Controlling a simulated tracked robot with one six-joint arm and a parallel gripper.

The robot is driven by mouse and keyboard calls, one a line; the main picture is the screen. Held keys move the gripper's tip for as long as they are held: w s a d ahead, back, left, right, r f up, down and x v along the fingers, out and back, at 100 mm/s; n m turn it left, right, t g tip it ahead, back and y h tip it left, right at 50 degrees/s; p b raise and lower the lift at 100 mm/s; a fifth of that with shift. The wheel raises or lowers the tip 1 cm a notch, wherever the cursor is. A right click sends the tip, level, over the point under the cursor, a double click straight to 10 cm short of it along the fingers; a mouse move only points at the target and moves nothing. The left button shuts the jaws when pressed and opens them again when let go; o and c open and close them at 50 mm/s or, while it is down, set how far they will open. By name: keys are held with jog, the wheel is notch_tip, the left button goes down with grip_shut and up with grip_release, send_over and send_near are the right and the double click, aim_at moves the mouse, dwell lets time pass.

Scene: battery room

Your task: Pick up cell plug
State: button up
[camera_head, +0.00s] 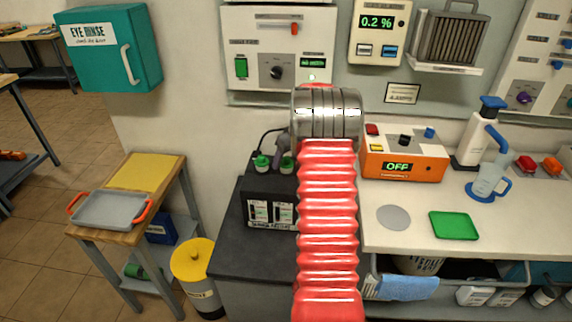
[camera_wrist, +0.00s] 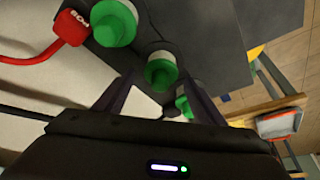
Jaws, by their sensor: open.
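Green cell plugs sit on top of the black battery (camera_head: 270,190); two show in the head view, a left one (camera_head: 262,162) and a right one (camera_head: 286,163) beside my red arm. In the wrist view, one green-capped plug (camera_wrist: 161,72) lies between the fingertips of my gripper (camera_wrist: 160,82). A second plug (camera_wrist: 113,22) is up and to its left, and a third (camera_wrist: 183,104) shows partly beyond, near the right finger. My gripper is open, and I cannot tell whether the fingers touch the middle plug. My arm hides most of the gripper in the head view.
A red cable clamp (camera_wrist: 70,27) is close to the left plug. A tray (camera_head: 110,209) lies on the wooden stand at left, with a yellow-lidded bin (camera_head: 194,259) nearby. An orange device (camera_head: 403,158) and a green tray (camera_head: 454,225) are on the right bench.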

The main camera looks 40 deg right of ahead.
aim_at(286, 157)
jog(key=c, duration=1.1)
jog(key=shift+r, duration=0.15)
notch_tip(286, 157, up, 10)
jog(key=shift+f, duration=0.1)
dwell(0.7)
